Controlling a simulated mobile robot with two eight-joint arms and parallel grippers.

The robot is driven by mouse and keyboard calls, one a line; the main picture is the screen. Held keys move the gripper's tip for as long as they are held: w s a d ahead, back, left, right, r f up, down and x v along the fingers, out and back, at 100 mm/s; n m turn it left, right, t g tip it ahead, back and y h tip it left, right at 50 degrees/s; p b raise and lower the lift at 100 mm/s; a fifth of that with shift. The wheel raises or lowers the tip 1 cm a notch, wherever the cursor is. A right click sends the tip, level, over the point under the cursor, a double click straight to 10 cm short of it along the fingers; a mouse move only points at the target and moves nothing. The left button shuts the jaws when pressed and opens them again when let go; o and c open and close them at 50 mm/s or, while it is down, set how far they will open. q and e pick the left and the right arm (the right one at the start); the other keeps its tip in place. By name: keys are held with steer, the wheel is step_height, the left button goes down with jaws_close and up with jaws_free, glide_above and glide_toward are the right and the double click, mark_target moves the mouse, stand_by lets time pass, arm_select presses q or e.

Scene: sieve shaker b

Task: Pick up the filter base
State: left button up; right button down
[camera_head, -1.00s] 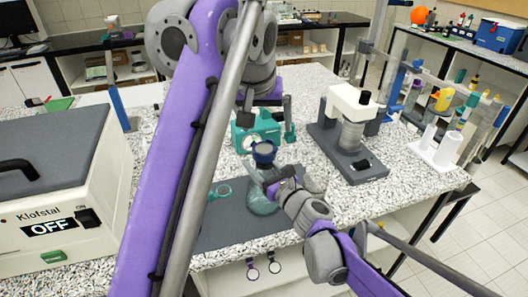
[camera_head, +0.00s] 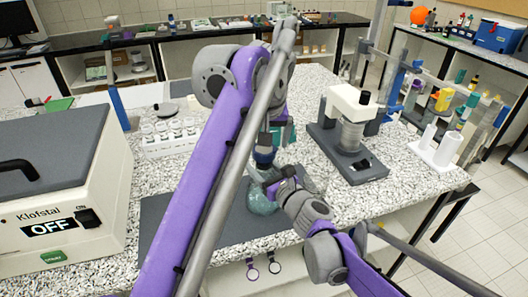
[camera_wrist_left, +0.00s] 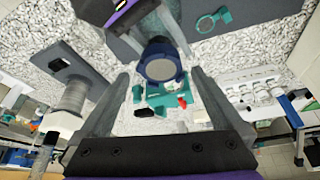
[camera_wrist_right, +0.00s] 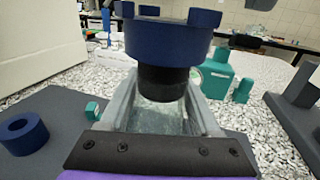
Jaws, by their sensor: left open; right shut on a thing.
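The filter base, a dark blue round piece with a pale grey disc on top (camera_wrist_left: 160,68), sits on a black stopper (camera_wrist_right: 163,83) in the mouth of a glass flask (camera_head: 262,200). In the right wrist view its blue underside and raised lugs (camera_wrist_right: 172,42) stand over the stopper. My right gripper (camera_head: 270,188) is shut on the flask, which stands on the dark mat. My left gripper (camera_wrist_left: 160,82) is open, its fingers spread to either side of the filter base as seen in the left wrist view. I cannot tell whether they touch it. My left arm partly hides this area in the head view.
A teal pump (camera_wrist_right: 217,75) stands behind the flask. A blue ring (camera_wrist_right: 22,133) and a teal clamp (camera_wrist_left: 212,20) lie on the mat (camera_head: 190,215). A grey-based device (camera_head: 348,150) stands to the right, a white jar rack (camera_head: 170,140) and the Klofstal box (camera_head: 60,190) to the left.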

mark_target(264, 150)
arm_select(q)
steer(key=shift+s+x, duration=0.2)
steer(key=shift+x, duration=2.65)
steer(key=shift+a+f, duration=0.1)
steer(key=c, duration=1.3)
